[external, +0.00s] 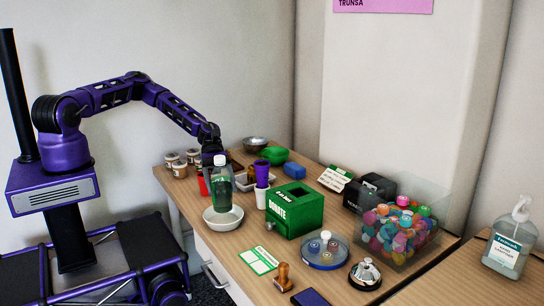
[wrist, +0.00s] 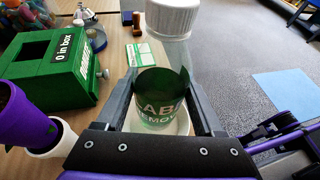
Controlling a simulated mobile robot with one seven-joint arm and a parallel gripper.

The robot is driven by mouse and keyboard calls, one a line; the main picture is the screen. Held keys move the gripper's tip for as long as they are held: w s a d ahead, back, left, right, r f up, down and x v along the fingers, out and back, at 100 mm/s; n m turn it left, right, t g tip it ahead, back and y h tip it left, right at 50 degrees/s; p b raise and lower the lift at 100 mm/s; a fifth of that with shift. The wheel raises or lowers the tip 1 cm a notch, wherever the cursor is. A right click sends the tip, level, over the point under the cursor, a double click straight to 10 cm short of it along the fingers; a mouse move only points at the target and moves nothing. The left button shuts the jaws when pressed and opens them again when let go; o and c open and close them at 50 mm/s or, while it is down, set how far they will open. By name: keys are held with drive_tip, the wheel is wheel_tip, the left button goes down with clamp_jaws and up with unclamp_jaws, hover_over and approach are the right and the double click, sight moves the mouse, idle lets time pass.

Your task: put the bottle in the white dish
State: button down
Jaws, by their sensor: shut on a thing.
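The bottle (external: 222,188) is clear with a green label and a white cap, and it also shows in the wrist view (wrist: 160,98). My gripper (external: 216,160) is shut on it, with one finger on each side in the wrist view (wrist: 166,85). The bottle hangs roughly upright over the white dish (external: 224,222). Its lower end overlaps the dish in the external view, and I cannot tell whether it touches. A little of the dish's pale rim (wrist: 184,122) shows behind the bottle in the wrist view.
A green donation box (external: 294,212) stands right of the dish, with purple and white cups (external: 261,175) between. A red cup (external: 202,183) stands just behind the bottle. A green-white card (external: 258,261) and stamp (external: 283,277) lie nearer the table front.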

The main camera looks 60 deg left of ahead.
sight(222, 197)
drive_tip(key=shift+f, duration=2)
drive_tip(key=shift+f, duration=0.1)
unclamp_jaws()
drive_tip(key=shift+r, duration=0.2)
drive_tip(key=v, duration=1.2)
drive_tip(key=shift+f, duration=0.15)
